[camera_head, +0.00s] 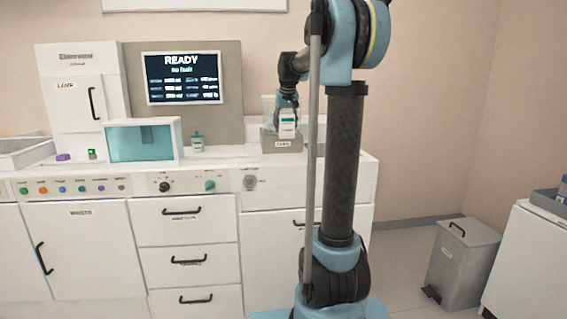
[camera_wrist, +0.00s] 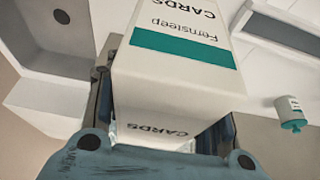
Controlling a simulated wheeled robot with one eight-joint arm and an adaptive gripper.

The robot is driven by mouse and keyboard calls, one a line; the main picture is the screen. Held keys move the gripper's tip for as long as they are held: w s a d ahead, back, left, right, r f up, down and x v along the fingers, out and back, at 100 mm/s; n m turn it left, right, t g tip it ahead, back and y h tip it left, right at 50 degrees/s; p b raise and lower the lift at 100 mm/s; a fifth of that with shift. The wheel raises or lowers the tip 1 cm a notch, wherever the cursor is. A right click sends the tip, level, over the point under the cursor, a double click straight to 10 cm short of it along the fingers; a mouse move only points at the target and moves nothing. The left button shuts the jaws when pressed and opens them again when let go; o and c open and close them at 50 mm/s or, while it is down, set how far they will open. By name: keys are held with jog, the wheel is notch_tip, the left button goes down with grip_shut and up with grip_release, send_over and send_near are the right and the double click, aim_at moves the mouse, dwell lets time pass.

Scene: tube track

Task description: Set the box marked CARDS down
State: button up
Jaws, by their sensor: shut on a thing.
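The box marked CARDS (camera_head: 288,126) is white with a teal band. My gripper (camera_head: 286,106) is shut on it and holds it over the right part of the counter. In the head view the box is in front of or above a grey-beige labelled bin (camera_head: 282,144); I cannot tell whether they touch.
A small white bottle with a teal cap (camera_head: 197,143) stands left of the bin, also in the wrist view (camera_wrist: 291,112). A teal-windowed case (camera_head: 143,141) stands farther left. A READY screen (camera_head: 183,78) is behind. The counter front (camera_head: 215,170) has free room.

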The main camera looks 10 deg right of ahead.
jog(key=shift+f, duration=0.1)
jog(key=shift+s+f, duration=0.1)
jog(key=shift+f, duration=4.85)
jog(key=o, duration=1.1)
